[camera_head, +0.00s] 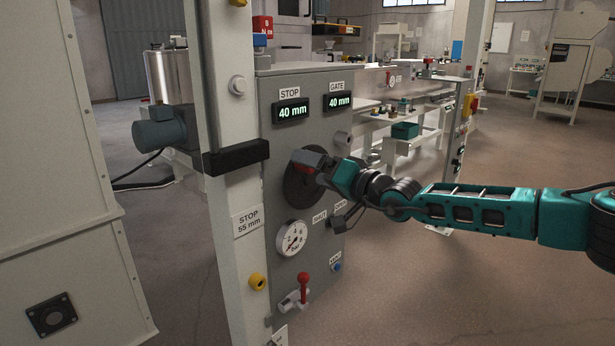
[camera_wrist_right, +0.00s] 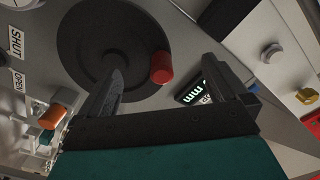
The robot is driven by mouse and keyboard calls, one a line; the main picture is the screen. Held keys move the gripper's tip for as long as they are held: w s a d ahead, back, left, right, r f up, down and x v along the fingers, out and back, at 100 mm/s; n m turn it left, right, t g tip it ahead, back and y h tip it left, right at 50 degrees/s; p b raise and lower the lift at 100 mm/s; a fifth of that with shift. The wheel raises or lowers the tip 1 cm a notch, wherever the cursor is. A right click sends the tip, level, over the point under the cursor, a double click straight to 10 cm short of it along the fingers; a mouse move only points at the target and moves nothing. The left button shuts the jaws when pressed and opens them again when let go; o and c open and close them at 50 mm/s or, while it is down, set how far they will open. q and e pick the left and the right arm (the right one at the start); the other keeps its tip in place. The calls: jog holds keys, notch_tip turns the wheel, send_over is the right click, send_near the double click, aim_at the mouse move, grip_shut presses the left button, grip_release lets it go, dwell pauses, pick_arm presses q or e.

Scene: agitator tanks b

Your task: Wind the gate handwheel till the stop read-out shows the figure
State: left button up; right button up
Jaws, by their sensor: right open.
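The handwheel (camera_head: 299,190) is a dark round disc on the grey panel, partly hidden behind my right gripper. Its red knob (camera_wrist_right: 162,67) shows in the right wrist view, between the two open fingers of my right gripper (camera_wrist_right: 160,78). In the head view the right gripper (camera_head: 323,172) is at the wheel's upper right. I cannot tell whether a finger touches the knob. The stop read-out (camera_head: 291,111) shows 40 mm, and the gate read-out (camera_head: 339,102) also shows 40 mm. A placard (camera_head: 247,220) reads STOP 55 mm. My left gripper is out of view.
A pressure gauge (camera_head: 291,238) and a red-handled lever (camera_head: 302,287) sit below the wheel. A dark bar (camera_head: 236,157) crosses the white post left of the panel. A bench with a green bin (camera_head: 405,130) stands behind. The floor to the right is clear.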

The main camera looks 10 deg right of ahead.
jog(key=p+v, duration=0.1)
jog(key=v, duration=0.3)
jog(key=shift+s+p, duration=0.15)
jog(key=shift+p, duration=0.25)
